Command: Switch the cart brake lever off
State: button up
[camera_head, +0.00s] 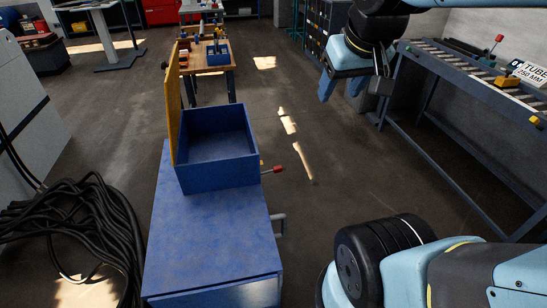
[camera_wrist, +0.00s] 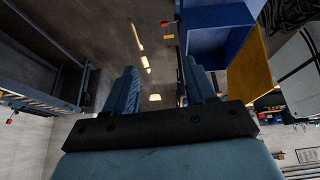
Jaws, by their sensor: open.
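A lever with a red knob (camera_head: 278,169) sticks out from the right side of the blue cart (camera_head: 205,240), beside the open blue box on its top. I take it for the cart brake lever. A red tip near the blue box in the wrist view (camera_wrist: 165,23) looks like the same knob. My gripper (camera_head: 341,90) is open and empty, in the air to the right of and beyond the cart, apart from the lever. In the wrist view its two blue fingers (camera_wrist: 160,80) stand apart with floor showing between them.
The blue box (camera_head: 217,148) has a raised yellow lid (camera_head: 174,100). A grey handle (camera_head: 280,222) juts from the cart's right side. Black cables (camera_head: 80,235) lie at left. A roller conveyor (camera_head: 475,72) with another red-knobbed lever (camera_head: 498,38) stands at right. The floor between is clear.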

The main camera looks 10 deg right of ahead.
jog(key=w+n+g, duration=0.1)
jog(key=w+n, duration=0.2)
jog(key=w, duration=0.7)
jog(key=n+g, duration=0.4)
jog(key=n, duration=1)
send_over(278, 167)
notch_tip(278, 167, down, 48)
notch_tip(278, 167, down, 14)
jog(key=shift+f, duration=0.2)
jog(key=shift+c, duration=0.4)
grip_shut()
